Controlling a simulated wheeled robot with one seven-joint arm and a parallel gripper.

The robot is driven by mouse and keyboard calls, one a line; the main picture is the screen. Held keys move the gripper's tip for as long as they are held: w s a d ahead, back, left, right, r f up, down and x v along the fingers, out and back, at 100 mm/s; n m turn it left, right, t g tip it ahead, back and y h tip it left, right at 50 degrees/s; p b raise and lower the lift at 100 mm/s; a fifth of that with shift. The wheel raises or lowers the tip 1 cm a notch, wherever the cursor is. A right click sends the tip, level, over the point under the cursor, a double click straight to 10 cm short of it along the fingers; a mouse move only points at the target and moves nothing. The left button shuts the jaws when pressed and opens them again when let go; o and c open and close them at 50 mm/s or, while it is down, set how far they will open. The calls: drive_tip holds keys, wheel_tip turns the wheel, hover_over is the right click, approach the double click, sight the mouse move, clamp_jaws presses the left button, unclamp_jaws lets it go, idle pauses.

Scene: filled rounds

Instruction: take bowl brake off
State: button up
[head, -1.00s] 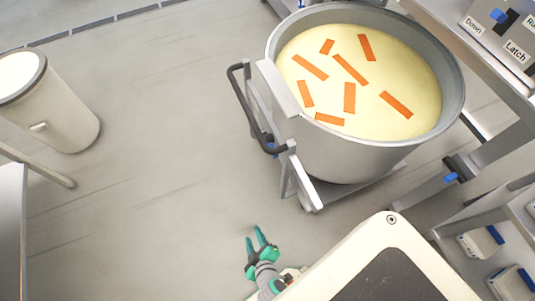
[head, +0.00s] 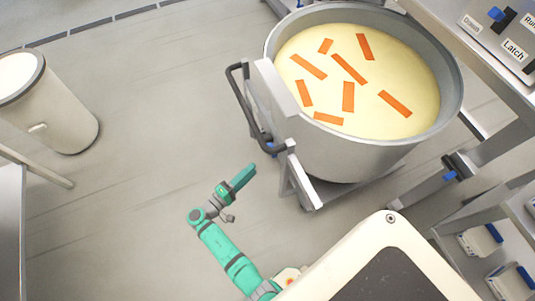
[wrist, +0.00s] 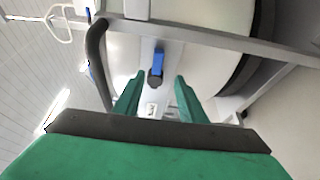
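The large grey bowl (head: 345,150) stands on a wheeled trolley (head: 310,192), filled with pale yellow contents and orange strips. A small blue part (head: 270,145) shows low beside the trolley's black handle (head: 246,105); most of it is hidden. In the wrist view, a blue lever (wrist: 158,58) with a dark end, seemingly the brake, lies ahead between my fingertips. I cannot tell its setting. My green gripper (head: 246,176) is left of and below the trolley in the head view. In the wrist view my gripper (wrist: 157,88) is open and empty, apart from the lever.
A white bin (head: 60,115) stands at the left, with a table edge (head: 12,230) below it. A machine with a "Latch" panel (head: 510,40) is at the right. The handle (wrist: 97,60) rises left of my fingers in the wrist view. The middle floor is clear.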

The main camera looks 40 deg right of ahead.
sight(269, 144)
drive_tip(key=w+d, duration=0.2)
drive_tip(key=d, duration=0.8)
drive_tip(key=shift+d+r, duration=0.2)
drive_tip(key=shift+d, duration=0.1)
clamp_jaws()
